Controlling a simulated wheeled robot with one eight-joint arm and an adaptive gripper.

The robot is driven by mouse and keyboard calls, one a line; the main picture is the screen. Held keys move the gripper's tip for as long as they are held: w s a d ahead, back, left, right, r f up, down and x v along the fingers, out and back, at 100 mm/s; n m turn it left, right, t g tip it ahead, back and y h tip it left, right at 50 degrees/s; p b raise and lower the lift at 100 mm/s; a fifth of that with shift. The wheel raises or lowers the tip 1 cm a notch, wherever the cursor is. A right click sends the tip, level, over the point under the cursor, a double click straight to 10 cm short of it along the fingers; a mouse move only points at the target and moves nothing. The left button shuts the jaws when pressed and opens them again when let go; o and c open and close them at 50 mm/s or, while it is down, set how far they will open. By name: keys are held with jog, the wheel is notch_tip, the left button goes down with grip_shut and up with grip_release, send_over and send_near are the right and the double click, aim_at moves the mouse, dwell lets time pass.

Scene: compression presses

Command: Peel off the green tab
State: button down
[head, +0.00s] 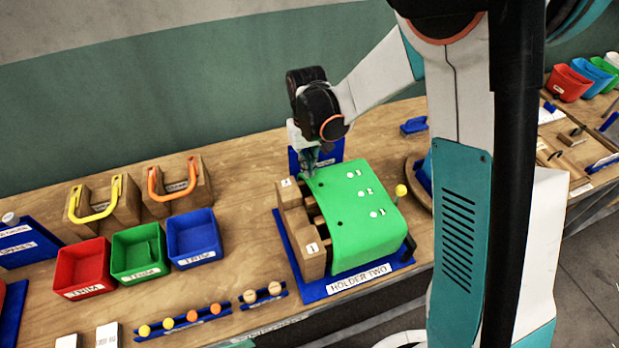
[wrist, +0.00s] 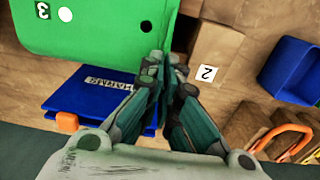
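The green tab (head: 351,222) is a large green sheet with white and dark dots, bent over the wooden blocks of the stand labelled HOLDER TWO (head: 359,280). In the wrist view the green tab (wrist: 90,25) fills the upper left, with a number 3 label on it. My gripper (head: 312,172) points down at the tab's back left corner. In the wrist view my gripper (wrist: 170,66) has its fingers close together, with the tab's edge between them. The exact contact at the fingertips is partly hidden.
Wooden blocks (head: 301,227) with number labels stand along the tab's left side. A yellow-headed pin (head: 401,191) stands at its right. Red (head: 82,268), green (head: 139,251) and blue (head: 194,238) bins and yellow and orange handles stand left. A blue labelled board (wrist: 90,94) is behind.

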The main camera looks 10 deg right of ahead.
jog(key=shift+r, duration=0.1)
jog(key=shift+r+p, duration=1.6)
jog(key=shift+r, duration=1.15)
jog(key=shift+f, duration=0.1)
